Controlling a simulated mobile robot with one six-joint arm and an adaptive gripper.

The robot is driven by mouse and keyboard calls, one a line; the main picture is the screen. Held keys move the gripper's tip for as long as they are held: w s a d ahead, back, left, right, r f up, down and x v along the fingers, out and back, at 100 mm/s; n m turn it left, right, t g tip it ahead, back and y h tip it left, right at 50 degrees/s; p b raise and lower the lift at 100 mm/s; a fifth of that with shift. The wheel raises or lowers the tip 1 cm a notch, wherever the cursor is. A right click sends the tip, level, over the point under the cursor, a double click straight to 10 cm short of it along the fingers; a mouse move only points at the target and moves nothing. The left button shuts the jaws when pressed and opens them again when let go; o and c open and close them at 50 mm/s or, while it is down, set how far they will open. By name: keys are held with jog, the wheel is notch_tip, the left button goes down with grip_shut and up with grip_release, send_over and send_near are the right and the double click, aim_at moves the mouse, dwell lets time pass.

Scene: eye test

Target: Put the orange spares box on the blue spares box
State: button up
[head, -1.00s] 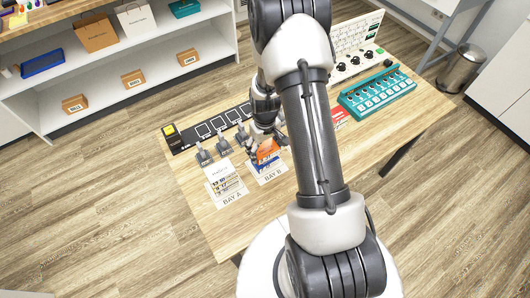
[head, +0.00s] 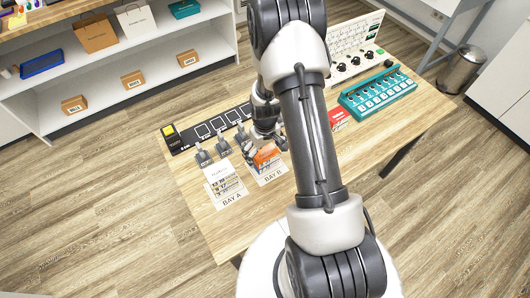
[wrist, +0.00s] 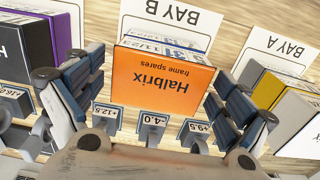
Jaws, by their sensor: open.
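The orange spares box (wrist: 163,86) lies in the middle of the wrist view, its lettered face toward the camera. It also shows in the head view (head: 266,156), at BAY B. A blue edge with a white label (wrist: 172,32) shows just beyond and below the orange box's edge; it looks like the blue spares box under it, mostly hidden. My gripper (wrist: 153,100) is open, with one finger on each side of the orange box and gaps between. In the head view my gripper (head: 262,142) is small and partly hidden by my arm.
The BAY A card (wrist: 285,47) and a stack with grey, yellow and white boxes (wrist: 262,82) stand close on the right in the wrist view. A dark box (wrist: 12,55) and a purple box (wrist: 50,30) are on the left. Small numbered tags (wrist: 151,122) stand near the orange box.

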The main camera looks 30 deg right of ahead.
notch_tip(320, 180, up, 12)
jog(key=p, duration=0.3)
notch_tip(320, 180, up, 12)
jog(key=r+t, duration=0.1)
send_over(265, 152)
jog(key=s+a, duration=0.1)
jog(key=a, duration=0.3)
jog(key=s+a+r+t, duration=0.1)
jog(key=s+a+r, duration=0.3)
jog(key=s+r, duration=0.4)
jog(key=s+a+r+t, duration=0.2)
jog(key=s+a+r, duration=0.2)
jog(key=s+r, duration=0.4)
jog(key=s, duration=0.2)
jog(key=shift+s+a+r+t, duration=0.25)
jog(key=shift+s+t, duration=0.05)
jog(key=shift+s, duration=0.1)
